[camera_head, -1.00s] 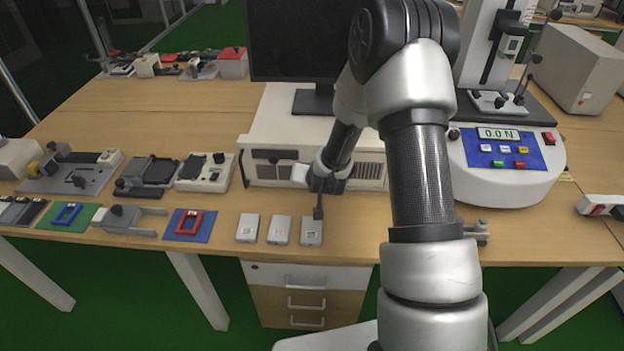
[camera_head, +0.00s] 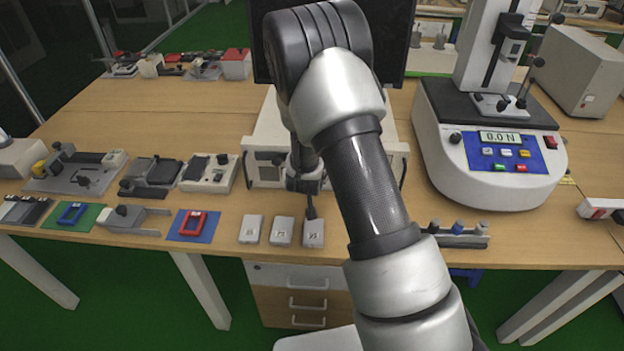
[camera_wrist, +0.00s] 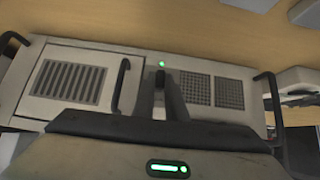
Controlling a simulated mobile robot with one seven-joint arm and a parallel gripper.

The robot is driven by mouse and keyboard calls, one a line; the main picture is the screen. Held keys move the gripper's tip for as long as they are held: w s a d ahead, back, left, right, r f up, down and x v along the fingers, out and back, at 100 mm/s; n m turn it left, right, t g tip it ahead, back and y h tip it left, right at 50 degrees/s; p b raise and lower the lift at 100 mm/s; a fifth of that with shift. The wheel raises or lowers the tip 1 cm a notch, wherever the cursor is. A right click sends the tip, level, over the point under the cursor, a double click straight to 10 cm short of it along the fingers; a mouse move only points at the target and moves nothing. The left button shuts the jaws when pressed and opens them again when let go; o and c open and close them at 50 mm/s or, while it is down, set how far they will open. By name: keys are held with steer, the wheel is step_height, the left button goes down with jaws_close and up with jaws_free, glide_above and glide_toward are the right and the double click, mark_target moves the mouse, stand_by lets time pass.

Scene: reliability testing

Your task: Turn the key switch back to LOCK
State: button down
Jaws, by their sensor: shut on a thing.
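My gripper (camera_head: 310,208) is at the front of a cream equipment box (camera_head: 266,133) in the head view, low against its face. In the wrist view my gripper's dark fingers (camera_wrist: 165,98) are close together at the middle of the box's panel (camera_wrist: 140,66), between the slatted vent and the perforated vents. They are shut on a small part there, taken to be the key of the key switch. The fingers hide the key and its markings, so its angle cannot be read. A green light (camera_wrist: 161,63) glows just beyond the fingertips.
Pale blocks (camera_head: 281,231) sit along the desk edge just in front of the box. A black handle (camera_wrist: 118,86) stands beside the fingers. A force tester (camera_head: 493,165) stands at right, and fixtures (camera_head: 150,172) fill the left. A monitor is behind my arm.

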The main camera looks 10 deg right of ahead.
steer(key=c, duration=1.8)
jaws_free()
steer(key=p+v, duration=0.3)
steer(key=v, duration=1.4)
steer(key=shift+s, duration=0.2)
steer(key=shift+a+r, duration=0.1)
steer(key=shift+r, duration=0.05)
